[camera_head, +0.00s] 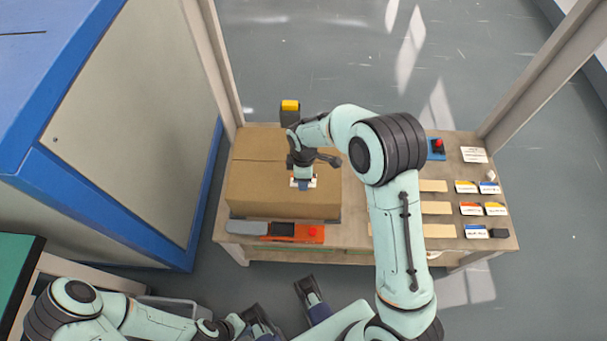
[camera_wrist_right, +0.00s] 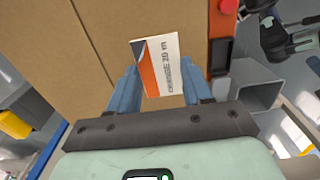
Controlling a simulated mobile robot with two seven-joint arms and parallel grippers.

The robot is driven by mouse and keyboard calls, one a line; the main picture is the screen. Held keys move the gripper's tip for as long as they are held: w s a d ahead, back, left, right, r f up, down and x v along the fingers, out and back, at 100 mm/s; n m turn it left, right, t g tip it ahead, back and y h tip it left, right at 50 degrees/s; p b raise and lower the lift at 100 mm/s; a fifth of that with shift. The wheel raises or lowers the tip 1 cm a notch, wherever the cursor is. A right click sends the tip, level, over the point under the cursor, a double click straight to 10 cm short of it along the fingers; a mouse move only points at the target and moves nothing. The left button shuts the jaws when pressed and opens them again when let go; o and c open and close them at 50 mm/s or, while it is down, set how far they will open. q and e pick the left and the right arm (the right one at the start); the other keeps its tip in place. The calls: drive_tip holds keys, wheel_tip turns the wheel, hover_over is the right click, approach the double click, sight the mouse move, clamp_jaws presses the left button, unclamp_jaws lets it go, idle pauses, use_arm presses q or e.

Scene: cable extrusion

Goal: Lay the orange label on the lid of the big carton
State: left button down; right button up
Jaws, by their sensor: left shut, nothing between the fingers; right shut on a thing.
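The big carton (camera_head: 262,190) is a closed brown box at the left of the workbench, with a seam across its lid. My right gripper (camera_head: 303,184) is over the lid, pointing down, shut on the orange label. In the right wrist view the label (camera_wrist_right: 160,65) is white with an orange part and dark print, between the blue fingers, with the lid behind it. I cannot tell whether the label touches the lid. My left gripper (camera_head: 263,328) is low at the bottom of the head view, away from the bench; it is shut and empty.
The workbench (camera_head: 355,232) carries an orange and grey tool strip (camera_head: 285,231) before the carton. Several coloured labels (camera_head: 467,209) and wooden strips lie at the right, near a blue box with a red button (camera_head: 437,147). A blue and grey cabinet (camera_head: 140,130) stands close left.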

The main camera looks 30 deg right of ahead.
drive_tip(key=shift+f+b, duration=0.7)
drive_tip(key=shift+f, duration=0.4)
drive_tip(key=o, duration=0.9)
wheel_tip(320, 180, up, 14)
drive_tip(key=shift+f+p, duration=0.25)
drive_tip(key=shift+p, duration=0.75)
drive_tip(key=shift+f, duration=0.1)
